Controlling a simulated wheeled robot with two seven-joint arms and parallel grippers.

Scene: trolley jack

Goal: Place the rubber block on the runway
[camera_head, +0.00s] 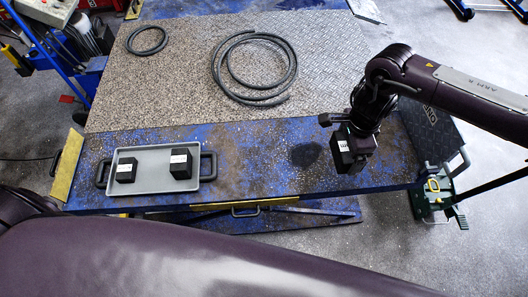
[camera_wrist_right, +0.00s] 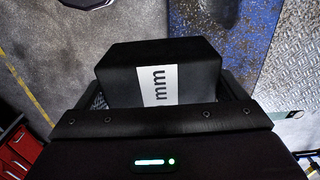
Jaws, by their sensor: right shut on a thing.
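My right gripper (camera_head: 345,140) is shut on a black rubber block (camera_head: 352,152) with a white label. In the head view the block shows over the right part of the blue, worn runway (camera_head: 250,160); I cannot tell its height above it. In the right wrist view the block (camera_wrist_right: 120,72) sits between the fingers, its label reading "mm" and partly covered by the gripper body. Two more black labelled blocks, a smaller one (camera_head: 126,170) and a larger one (camera_head: 181,163), stand in a grey tray (camera_head: 150,184). My left gripper is out of view.
The tray has dark handles and lies on the left part of the blue surface. A large coiled hose (camera_head: 288,75) and a small ring (camera_head: 147,41) lie on the grey plate behind. A dark patch (camera_head: 305,154) marks the blue surface.

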